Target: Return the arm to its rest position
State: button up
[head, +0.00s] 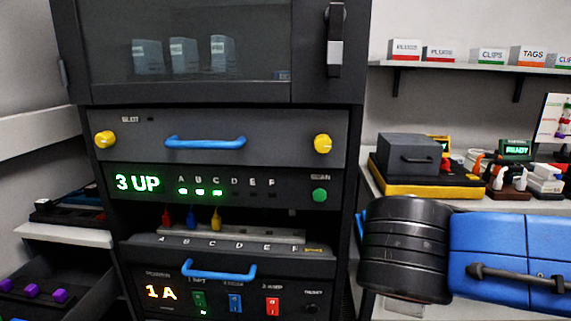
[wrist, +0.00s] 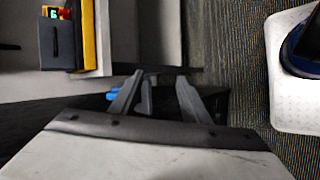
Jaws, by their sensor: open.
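My gripper (wrist: 158,92) shows in the wrist view with its two dark fingers apart and nothing between them. It hangs over a dark carpeted floor and the dark edge of a cabinet or bench. In the head view my arm's black joint and blue link cross the right side, in front of the bench; my gripper is out of that view. A red plug (head: 166,217), a blue plug (head: 191,217) and a yellow plug (head: 216,219) stand upright in the rack near the labels A, B and C. The panel display (head: 138,183) reads "3 UP", with A, B and C lit green.
The dark rack (head: 355,120) fills the middle, with blue handles (head: 205,143). A dark grey box (head: 408,154) on a yellow-edged base stands on the right bench. A shelf (head: 470,67) holds labelled boxes. An open bin (head: 60,285) with purple pieces sits lower left.

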jog(key=s+d+f+m+g+y, duration=0.3)
jog(key=d+f+m+y, duration=0.2)
jog(key=f+m, duration=0.7)
jog(key=shift+d+f+m, duration=0.4)
jog(key=shift+d+m, duration=0.2)
jog(key=shift+d, duration=0.45)
jog(key=shift+s, duration=0.1)
dwell(0.5)
